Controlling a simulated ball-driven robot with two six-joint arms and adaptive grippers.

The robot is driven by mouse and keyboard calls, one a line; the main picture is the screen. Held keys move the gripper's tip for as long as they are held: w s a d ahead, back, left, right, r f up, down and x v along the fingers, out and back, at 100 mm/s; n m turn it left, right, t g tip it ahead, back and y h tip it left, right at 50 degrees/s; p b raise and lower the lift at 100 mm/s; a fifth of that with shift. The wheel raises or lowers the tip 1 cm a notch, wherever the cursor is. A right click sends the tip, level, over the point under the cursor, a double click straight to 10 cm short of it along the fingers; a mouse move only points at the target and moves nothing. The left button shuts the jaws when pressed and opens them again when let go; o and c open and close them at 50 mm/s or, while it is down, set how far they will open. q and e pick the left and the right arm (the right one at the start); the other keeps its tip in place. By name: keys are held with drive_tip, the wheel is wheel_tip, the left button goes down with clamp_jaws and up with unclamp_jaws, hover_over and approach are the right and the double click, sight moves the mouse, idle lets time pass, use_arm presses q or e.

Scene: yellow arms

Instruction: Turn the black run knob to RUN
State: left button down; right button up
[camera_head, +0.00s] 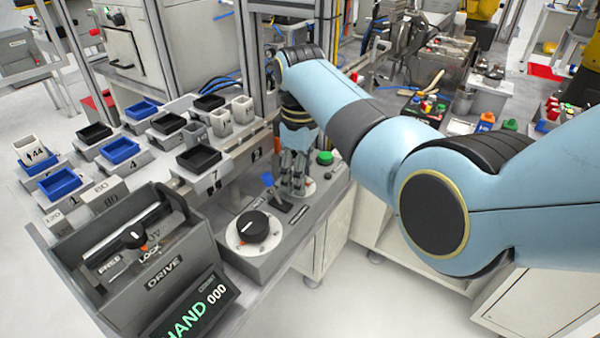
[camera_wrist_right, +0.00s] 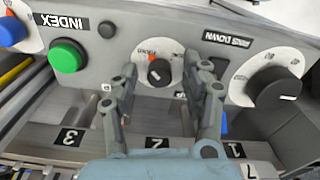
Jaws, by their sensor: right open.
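A small black knob (camera_wrist_right: 159,72) on a white dial with an orange mark shows in the right wrist view. Its lettering is too small to read, so I cannot confirm it is the run knob. My right gripper (camera_wrist_right: 161,68) is open, one finger on either side of this knob; contact is unclear. In the head view my right gripper (camera_head: 292,188) points down over the grey panel and hides the small knob. A larger black knob (camera_head: 252,226) on a white dial sits nearer on the panel; it also shows in the right wrist view (camera_wrist_right: 275,92). My left gripper is out of view.
A green button (camera_head: 325,158) sits behind the gripper on the panel, and a blue part (camera_head: 267,178) beside it. The grey DRIVE box (camera_head: 150,262) with a lever stands at the front left. Numbered stands with trays (camera_head: 198,158) line the bench to the left.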

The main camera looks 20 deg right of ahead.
clamp_jaws()
drive_tip(key=shift+r+m+p, duration=0.15)
drive_tip(key=shift+m+p, duration=0.85)
drive_tip(key=shift+p, duration=0.05)
drive_tip(key=m+p, duration=0.2)
drive_tip(key=m, duration=0.1)
drive_tip(key=shift+m, duration=0.3)
drive_tip(key=m+p, duration=0.1)
drive_tip(key=m, duration=0.1)
drive_tip(key=shift+m, duration=0.3)
drive_tip(key=m+p, duration=0.1)
drive_tip(key=m, duration=0.2)
drive_tip(key=shift+m, duration=0.3)
drive_tip(key=m+p, duration=0.1)
drive_tip(key=m, duration=0.4)
drive_tip(key=shift+w+m, duration=0.1)
drive_tip(key=shift+m, duration=0.6)
